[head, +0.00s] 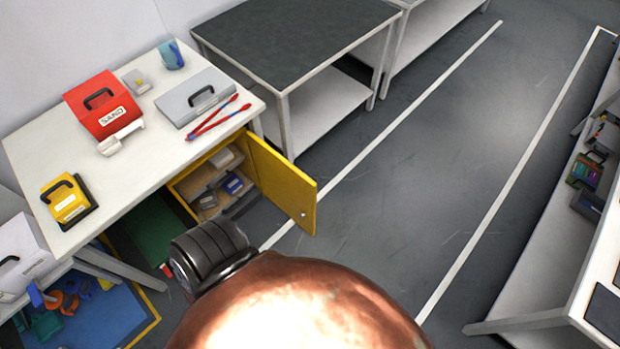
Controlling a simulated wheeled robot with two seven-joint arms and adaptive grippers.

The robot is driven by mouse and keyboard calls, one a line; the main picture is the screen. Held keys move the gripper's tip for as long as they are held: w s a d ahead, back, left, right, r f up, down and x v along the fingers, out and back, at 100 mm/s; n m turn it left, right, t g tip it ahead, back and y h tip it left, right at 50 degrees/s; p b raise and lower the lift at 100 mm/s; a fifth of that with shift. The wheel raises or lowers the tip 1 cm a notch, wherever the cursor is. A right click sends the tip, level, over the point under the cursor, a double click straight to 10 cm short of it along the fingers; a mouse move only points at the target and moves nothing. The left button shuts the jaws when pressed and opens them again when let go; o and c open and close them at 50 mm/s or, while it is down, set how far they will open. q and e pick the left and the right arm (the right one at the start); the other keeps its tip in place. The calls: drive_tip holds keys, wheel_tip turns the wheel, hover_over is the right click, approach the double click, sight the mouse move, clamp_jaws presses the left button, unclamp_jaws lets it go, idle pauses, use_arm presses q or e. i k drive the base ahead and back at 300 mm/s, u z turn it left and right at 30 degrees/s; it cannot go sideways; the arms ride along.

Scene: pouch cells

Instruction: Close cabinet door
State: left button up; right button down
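The yellow cabinet door (281,186) stands wide open, swung out to the right from the cabinet under the white worktable. The cabinet (183,187) is open at the front. Inside are shelves with a light box, a blue item (232,183) and a grey item. Neither of my grippers can be made out in the head view. A copper dome and a black ribbed part, likely my own body, fill the bottom middle and hide the floor in front of the cabinet.
On the worktable (50,140) are a red SAND box (100,103), a grey case (194,96), red-and-blue tongs (216,118) and a yellow case (68,200). A dark-topped bench (297,36) stands behind. The marked grey floor (420,150) right of the door is clear.

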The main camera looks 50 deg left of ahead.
sight(294, 192)
drive_tip(key=i, duration=3.05)
drive_tip(key=u, duration=4.85)
drive_tip(key=k, duration=0.25)
drive_tip(key=z, duration=0.45)
